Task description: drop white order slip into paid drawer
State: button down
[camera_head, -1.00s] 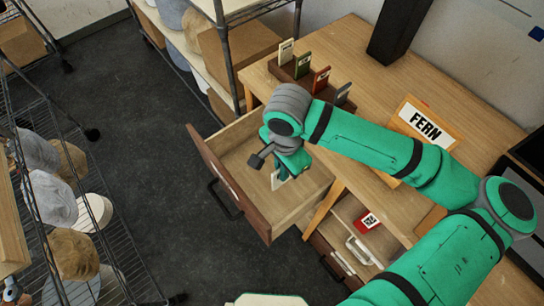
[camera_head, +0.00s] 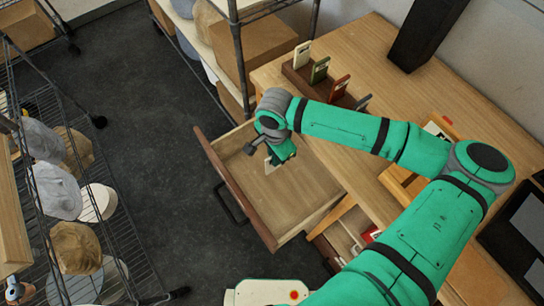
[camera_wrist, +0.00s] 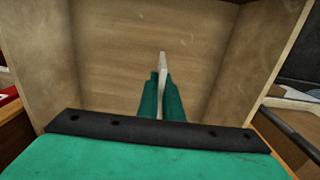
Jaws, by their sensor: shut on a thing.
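The white order slip (camera_head: 268,163) is held at the end of my gripper (camera_head: 281,154), over the inside of an open upper drawer (camera_head: 314,186). In the wrist view the slip (camera_wrist: 163,72) stands edge-on between the two green fingers (camera_wrist: 160,96), which are shut on it. The bare wooden floor and side walls of the drawer (camera_wrist: 110,50) lie beyond it. The drawer looks empty. Its label, if any, cannot be read. I cannot tell how high the slip is above the drawer floor.
A lower drawer (camera_head: 338,240) is partly open, with a red slip (camera_head: 371,234) and a pale object in it. A rack (camera_head: 318,82) on the desk holds several cards. Wire shelves with hats (camera_head: 78,247) stand at left. The dark floor (camera_head: 150,130) between is clear.

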jog(key=shift+a+f, duration=0.25)
jog(key=shift+f, duration=0.6)
jog(key=shift+s+d, duration=0.1)
jog(key=shift+d, duration=0.05)
jog(key=shift+f, duration=0.6)
jog(key=c, duration=1.9)
grip_release()
jog(key=shift+c, duration=0.2)
jog(key=shift+r, duration=0.15)
notch_tip(320, 180, up, 13)
